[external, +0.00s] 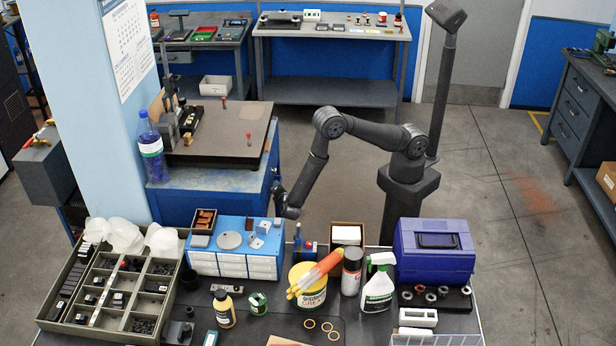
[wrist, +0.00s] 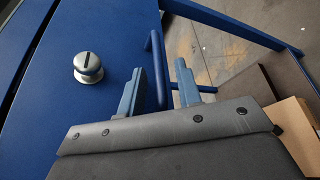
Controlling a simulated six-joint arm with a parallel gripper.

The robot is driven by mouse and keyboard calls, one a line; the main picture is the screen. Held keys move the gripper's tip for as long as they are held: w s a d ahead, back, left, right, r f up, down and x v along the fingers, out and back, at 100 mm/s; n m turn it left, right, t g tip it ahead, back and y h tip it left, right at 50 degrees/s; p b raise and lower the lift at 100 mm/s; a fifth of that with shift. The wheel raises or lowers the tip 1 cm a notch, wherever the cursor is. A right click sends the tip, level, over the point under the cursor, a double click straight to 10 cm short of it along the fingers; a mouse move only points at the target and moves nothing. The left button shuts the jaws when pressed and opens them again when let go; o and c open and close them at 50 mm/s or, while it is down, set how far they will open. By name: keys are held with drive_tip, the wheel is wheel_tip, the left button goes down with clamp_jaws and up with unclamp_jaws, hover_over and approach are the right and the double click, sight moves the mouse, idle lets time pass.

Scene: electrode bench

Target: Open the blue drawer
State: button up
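The blue drawer (wrist: 60,45) fills the left of the wrist view, with a round silver lock (wrist: 88,67) on its front. Its blue bar handle (wrist: 156,70) stands out from that front. My gripper (wrist: 160,66) is open, its two fingers on either side of the handle in the picture; the left finger appears closer to it. I cannot tell whether either finger touches it. In the external view, my gripper (external: 281,192) is at the right side of the blue cabinet (external: 205,200); the drawer front is turned away there.
A cluttered front bench holds a white-drawered blue box (external: 235,262), a yellow-labelled tub (external: 308,296), a spray bottle (external: 379,285) and a purple toolbox (external: 435,250) close to my arm. A blue bar (wrist: 225,22) crosses the wrist view's upper right. Floor (external: 500,220) right of my base is clear.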

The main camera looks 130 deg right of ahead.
drive_tip(key=shift+s+d, duration=0.1)
drive_tip(key=shift+d, duration=0.05)
drive_tip(key=shift+c, duration=0.4)
clamp_jaws()
drive_tip(key=shift+s, duration=0.1)
drive_tip(key=s+a, duration=1.8)
drive_tip(key=shift+a, duration=0.2)
